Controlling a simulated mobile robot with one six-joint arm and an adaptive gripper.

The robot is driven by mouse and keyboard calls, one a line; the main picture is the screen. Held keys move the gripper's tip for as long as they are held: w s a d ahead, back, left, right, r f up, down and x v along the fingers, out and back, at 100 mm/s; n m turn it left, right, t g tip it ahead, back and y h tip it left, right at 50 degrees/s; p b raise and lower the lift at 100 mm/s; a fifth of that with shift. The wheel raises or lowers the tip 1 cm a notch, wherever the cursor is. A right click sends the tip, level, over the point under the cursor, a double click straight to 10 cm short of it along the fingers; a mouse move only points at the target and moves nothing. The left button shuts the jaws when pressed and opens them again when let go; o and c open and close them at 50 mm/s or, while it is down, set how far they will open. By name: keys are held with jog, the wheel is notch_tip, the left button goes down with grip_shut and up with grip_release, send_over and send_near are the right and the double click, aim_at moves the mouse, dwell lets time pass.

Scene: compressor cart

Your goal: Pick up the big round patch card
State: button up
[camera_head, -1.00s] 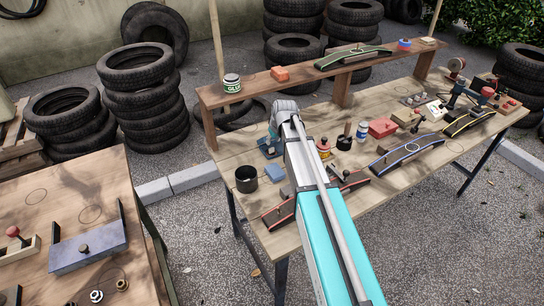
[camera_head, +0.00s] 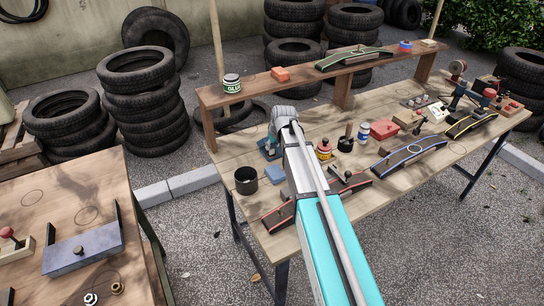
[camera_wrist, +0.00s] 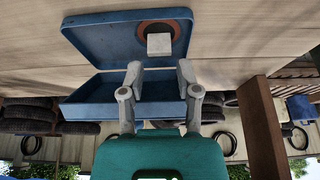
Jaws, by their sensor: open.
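A blue box with its lid up fills the upper middle of the wrist view (camera_wrist: 85,38). In the head view the blue box (camera_head: 268,150) stands on the workbench, partly hidden by my arm. A dark round patch with an orange rim (camera_wrist: 145,27), likely the big round patch card, lies against the inside of the lid. A pale square piece (camera_wrist: 159,44) overlaps its lower part. My gripper (camera_wrist: 160,72) is open in front of the box, its two fingertips apart below the pale square. No contact is visible. The head view hides my gripper behind my arm.
A raised wooden shelf (camera_head: 300,84) runs along the back of the workbench. Bottles, a red box (camera_head: 384,130) and curved strips lie to the right.

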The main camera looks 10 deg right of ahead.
aim_at(272, 150)
jog(key=shift+b+x, duration=1.4)
jog(key=shift+x, duration=0.45)
jog(key=shift+s, duration=0.1)
jog(key=c, duration=0.4)
